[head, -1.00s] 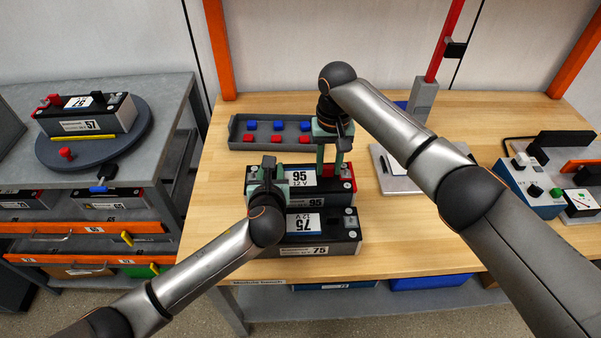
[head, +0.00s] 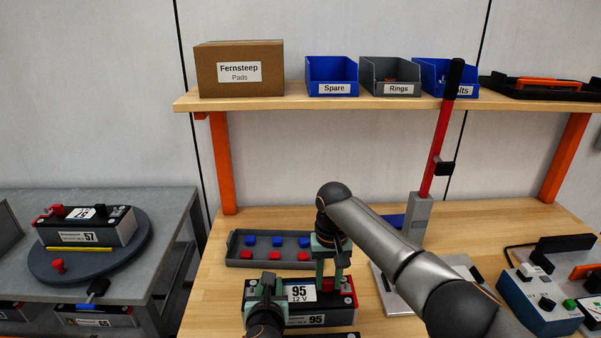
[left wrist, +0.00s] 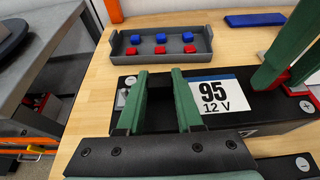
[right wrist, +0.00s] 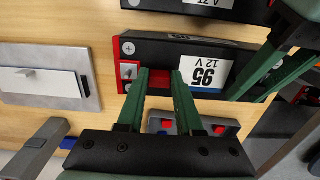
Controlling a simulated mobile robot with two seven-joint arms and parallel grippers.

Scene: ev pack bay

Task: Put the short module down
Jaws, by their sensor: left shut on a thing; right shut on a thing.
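The black module marked 95 (head: 335,317) lies across the bench, with a white and blue label and a red end at right. My left gripper (head: 267,283) is shut on its left part, and my right gripper (head: 331,270) is shut on its right part near the red end. In the left wrist view the fingers (left wrist: 160,78) reach down to the dark top (left wrist: 275,108). In the right wrist view the fingers (right wrist: 160,75) straddle the module beside its label (right wrist: 205,73). Its underside is hidden, so I cannot tell whether it touches the bench.
Another module (left wrist: 300,166) lies close on the near side. A grey tray (head: 232,250) with red and blue pieces stands behind. A red lever (head: 436,150), a flat plate (head: 392,296) and a blue device (head: 535,305) are at right. A module marked 57 (head: 95,230) sits on a turntable at left.

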